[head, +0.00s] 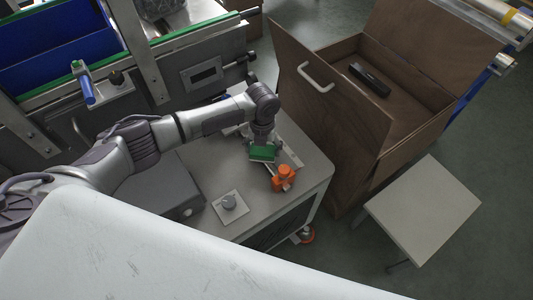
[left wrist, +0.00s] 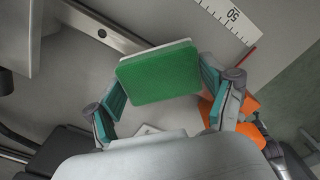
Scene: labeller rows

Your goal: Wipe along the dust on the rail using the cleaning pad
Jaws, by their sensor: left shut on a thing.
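The cleaning pad (head: 262,153) is a green block with a pale backing, held over the grey cart top. In the left wrist view the pad (left wrist: 160,76) spans the space between the fingers. My left gripper (head: 262,143) is shut on it; its teal-lined fingers (left wrist: 163,88) press on the two sides. Whether the pad touches the surface below cannot be told. My right gripper is not in view.
An orange fixture (head: 284,178) stands close beside the pad. A pale ruler strip (left wrist: 228,18) lies nearby.

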